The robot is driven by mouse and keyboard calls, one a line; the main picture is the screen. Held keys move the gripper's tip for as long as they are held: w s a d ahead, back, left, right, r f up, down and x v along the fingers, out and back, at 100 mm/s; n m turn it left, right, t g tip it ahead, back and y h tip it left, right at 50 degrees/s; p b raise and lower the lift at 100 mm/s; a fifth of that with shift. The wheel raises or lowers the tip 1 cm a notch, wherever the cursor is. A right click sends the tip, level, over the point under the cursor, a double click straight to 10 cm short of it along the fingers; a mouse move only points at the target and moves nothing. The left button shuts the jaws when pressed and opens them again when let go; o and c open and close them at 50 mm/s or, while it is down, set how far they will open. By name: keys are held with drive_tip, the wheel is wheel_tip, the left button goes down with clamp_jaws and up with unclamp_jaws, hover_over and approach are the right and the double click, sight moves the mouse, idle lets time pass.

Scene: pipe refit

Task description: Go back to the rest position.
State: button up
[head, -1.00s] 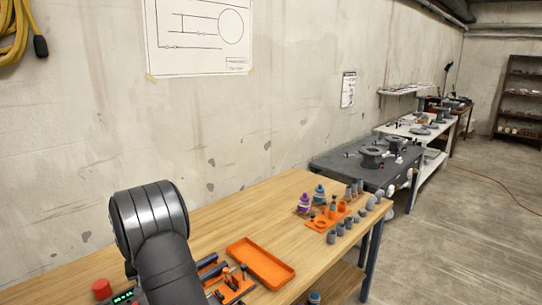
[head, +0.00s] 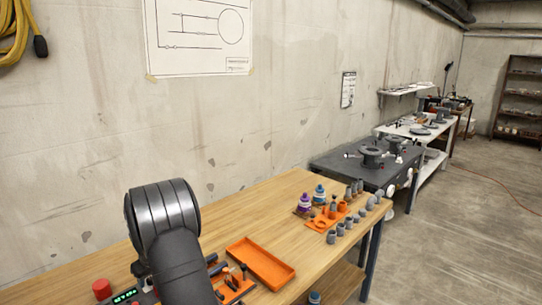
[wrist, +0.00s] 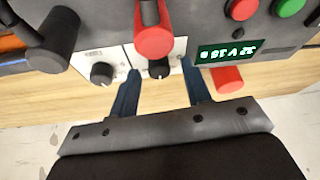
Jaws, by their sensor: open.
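In the head view my arm's dark, rounded link rises at the lower left over the wooden bench (head: 215,228). The gripper itself is hidden or out of frame there.
An orange tray (head: 262,262) and a tool holder (head: 236,287) lie right of my arm. Farther along are purple-and-blue bottles (head: 305,201), an orange fixture (head: 325,222) and several grey pipe fittings (head: 341,229). A red button (head: 102,288) is left.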

drive_tip(key=shift+w+n+g+y, duration=0.1)
drive_tip(key=shift+n+g+y, duration=0.3)
drive_tip(key=shift+n, duration=1.05)
drive_tip(key=shift+w+n+g+y, duration=0.1)
drive_tip(key=shift+n+g, duration=0.5)
drive_tip(key=shift+n, duration=0.85)
drive_tip(key=shift+d, duration=0.1)
